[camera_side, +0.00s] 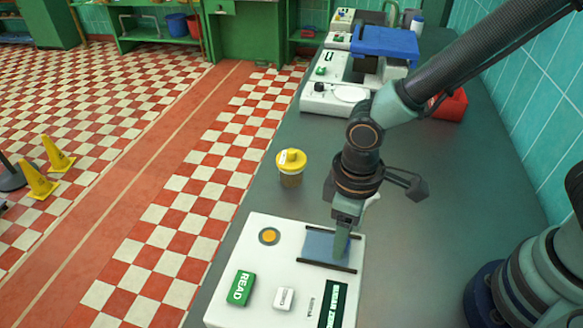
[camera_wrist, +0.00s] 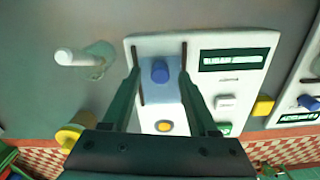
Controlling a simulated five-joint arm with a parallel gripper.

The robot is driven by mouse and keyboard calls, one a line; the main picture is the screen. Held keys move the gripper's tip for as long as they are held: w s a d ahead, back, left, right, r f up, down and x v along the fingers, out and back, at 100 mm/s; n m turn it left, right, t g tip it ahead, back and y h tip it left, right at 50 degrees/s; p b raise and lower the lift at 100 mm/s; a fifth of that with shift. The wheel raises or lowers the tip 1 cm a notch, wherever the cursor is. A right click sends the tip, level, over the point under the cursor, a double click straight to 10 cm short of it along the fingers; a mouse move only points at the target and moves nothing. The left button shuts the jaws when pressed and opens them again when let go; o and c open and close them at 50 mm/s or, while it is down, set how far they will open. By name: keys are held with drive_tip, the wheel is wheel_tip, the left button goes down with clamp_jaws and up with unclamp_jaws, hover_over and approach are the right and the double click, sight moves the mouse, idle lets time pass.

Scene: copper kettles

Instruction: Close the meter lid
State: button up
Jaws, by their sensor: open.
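The white meter (camera_side: 270,262) stands on the counter at the bottom of the side view, with a green READ button (camera_side: 241,288) and an orange round button (camera_side: 269,236). Its blue-grey lid panel (camera_side: 318,243) lies between two dark rails; I cannot tell how far it is open. My gripper (camera_side: 342,246) points down over the panel. Contact with the knob cannot be told.
A yellow-lidded jar (camera_side: 291,166) stands behind the meter. A white cylinder (camera_wrist: 78,57) is left of the meter in the wrist view. More white devices (camera_side: 336,97), one with a blue cover (camera_side: 385,42), and a red box (camera_side: 450,105) are farther back. The counter's left edge is near.

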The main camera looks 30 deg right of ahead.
drive_tip(key=shift+f, duration=0.45)
clamp_jaws()
drive_tip(key=shift+r, duration=0.1)
idle(1.1)
